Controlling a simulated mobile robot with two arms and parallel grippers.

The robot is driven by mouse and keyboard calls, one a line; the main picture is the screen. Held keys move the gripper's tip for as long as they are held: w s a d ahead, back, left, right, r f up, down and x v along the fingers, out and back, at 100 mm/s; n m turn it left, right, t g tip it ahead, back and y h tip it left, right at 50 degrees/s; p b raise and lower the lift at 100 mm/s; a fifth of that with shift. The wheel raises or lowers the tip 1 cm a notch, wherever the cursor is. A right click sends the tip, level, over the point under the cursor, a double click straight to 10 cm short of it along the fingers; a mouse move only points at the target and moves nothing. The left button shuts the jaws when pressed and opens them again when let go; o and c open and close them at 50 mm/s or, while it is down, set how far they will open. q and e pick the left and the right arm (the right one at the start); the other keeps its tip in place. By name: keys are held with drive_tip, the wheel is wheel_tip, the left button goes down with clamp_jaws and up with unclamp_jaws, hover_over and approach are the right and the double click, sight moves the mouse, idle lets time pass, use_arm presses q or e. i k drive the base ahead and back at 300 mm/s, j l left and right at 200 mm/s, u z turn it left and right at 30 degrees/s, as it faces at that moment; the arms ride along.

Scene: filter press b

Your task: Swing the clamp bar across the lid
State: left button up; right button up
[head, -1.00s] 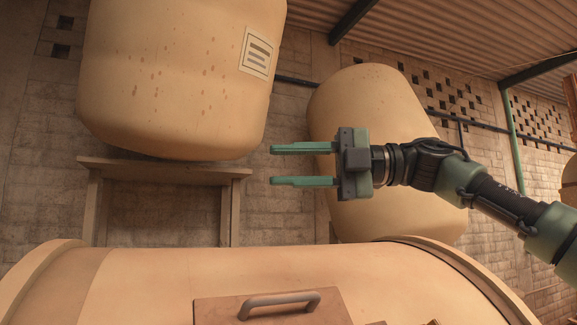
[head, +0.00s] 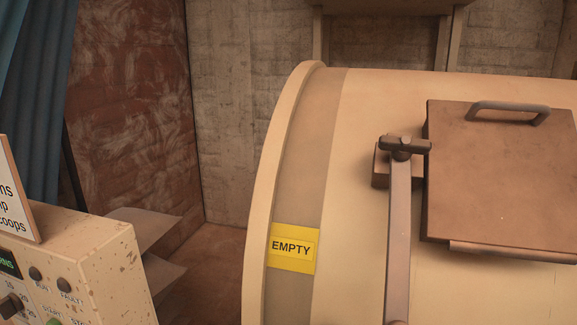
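The lid (head: 490,185) is a flat brown square plate with a grey bar handle (head: 508,110) at its far edge. It lies on the curved top of a large cream drum (head: 355,200). The clamp bar (head: 399,225) is a long grey bar to the left of the lid, not across it. Its far end has a dark crosspiece (head: 405,146) by a small brown block (head: 382,168). Its near end reaches the bottom edge of the view, where a rounded brownish part shows. Neither of my grippers is in view.
A yellow EMPTY label (head: 293,247) is on the drum's left band. A control box (head: 85,255) with knobs and a small display stands at lower left, with a sign on it. A blue curtain (head: 35,100) hangs behind. Floor shows between box and drum.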

sight(397, 292)
drive_tip(key=k+j, duration=0.15)
drive_tip(key=k, duration=0.2)
drive_tip(key=k+j, duration=0.15)
drive_tip(key=k, duration=0.25)
drive_tip(key=k+j, duration=0.15)
drive_tip(key=k, duration=0.2)
